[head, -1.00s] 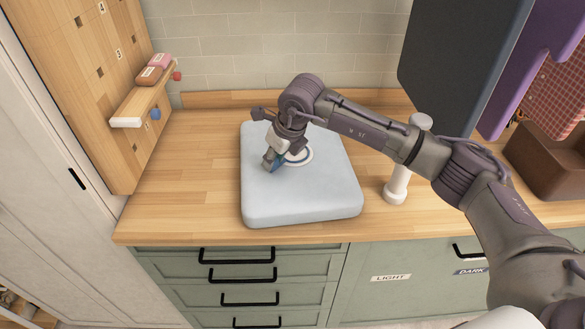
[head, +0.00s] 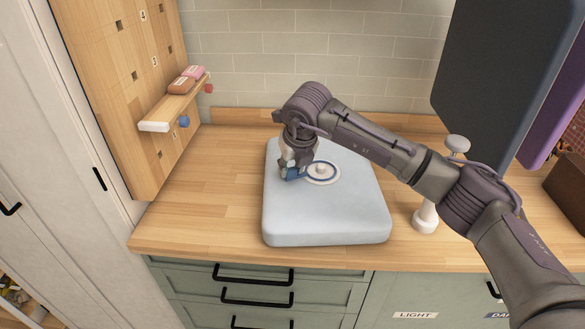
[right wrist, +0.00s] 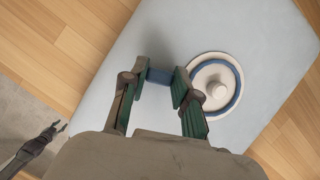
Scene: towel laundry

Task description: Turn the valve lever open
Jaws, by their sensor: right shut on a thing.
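The valve is a round white disc (head: 322,173) with a blue ring and a raised white hub, set on top of a pale blue padded block (head: 328,226). Its blue lever (right wrist: 160,77) sticks out beside the disc's left side. My right gripper (head: 293,174) is low over the block, left of the hub. In the right wrist view its two green-padded fingers are shut on the lever from either side. The fingers partly hide the lever. My left gripper is outside the head view; a small dark gripper (right wrist: 58,128) shows at the lower left of the right wrist view, its jaws unclear.
The block sits on a wooden counter (head: 200,195) above green drawers (head: 210,290). A white post (head: 425,215) stands right of the block, behind my right arm. A pegboard (head: 125,90) with a small shelf (head: 157,126) is at left. A dark panel (head: 495,80) hangs at right.

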